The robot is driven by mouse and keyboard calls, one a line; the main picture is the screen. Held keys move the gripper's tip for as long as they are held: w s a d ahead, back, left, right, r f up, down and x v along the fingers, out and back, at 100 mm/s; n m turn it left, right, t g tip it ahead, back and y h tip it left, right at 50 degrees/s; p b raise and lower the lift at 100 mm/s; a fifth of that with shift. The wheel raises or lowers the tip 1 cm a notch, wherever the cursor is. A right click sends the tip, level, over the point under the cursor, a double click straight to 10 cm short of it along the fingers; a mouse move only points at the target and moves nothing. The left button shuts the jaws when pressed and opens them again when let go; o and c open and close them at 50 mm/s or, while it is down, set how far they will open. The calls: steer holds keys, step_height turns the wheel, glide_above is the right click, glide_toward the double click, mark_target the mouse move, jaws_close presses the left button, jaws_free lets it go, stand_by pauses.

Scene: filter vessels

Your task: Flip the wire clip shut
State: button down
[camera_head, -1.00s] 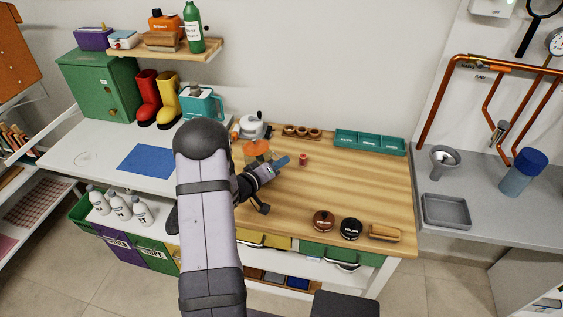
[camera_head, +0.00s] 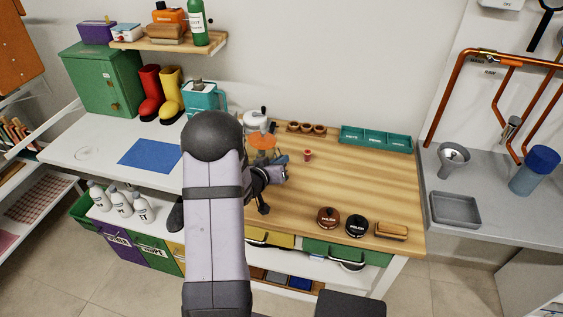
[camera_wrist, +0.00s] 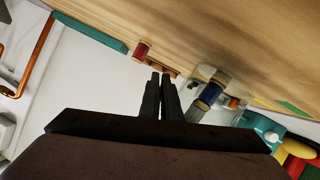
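A vessel with an orange disc-like top (camera_head: 262,141) stands on the wooden bench, partly hidden behind my arm and wrist. I cannot make out a wire clip in either view. My gripper (camera_head: 285,159) is low over the bench, just right of the orange top. In the wrist view, my gripper's two dark fingers (camera_wrist: 161,76) are close together, with nothing visible between them. A clear, bluish vessel-like object (camera_wrist: 210,94) shows just right of the fingers, apart from them in the picture; I cannot tell whether they touch it.
A small red cylinder (camera_head: 307,155) stands right of my gripper. A white pot (camera_head: 256,119), a wooden holder with cups (camera_head: 306,128) and a teal tray (camera_head: 376,139) line the back. Two round tins (camera_head: 328,217) and a brush (camera_head: 391,231) lie in front. The bench's right middle is clear.

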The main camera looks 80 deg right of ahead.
steer(key=shift+r, duration=0.15)
steer(key=c, duration=2)
jaws_free()
steer(key=shift+c, duration=0.2)
steer(key=shift+o, duration=0.2)
steer(key=shift+b+v, duration=0.7)
steer(key=shift+v, duration=2.95)
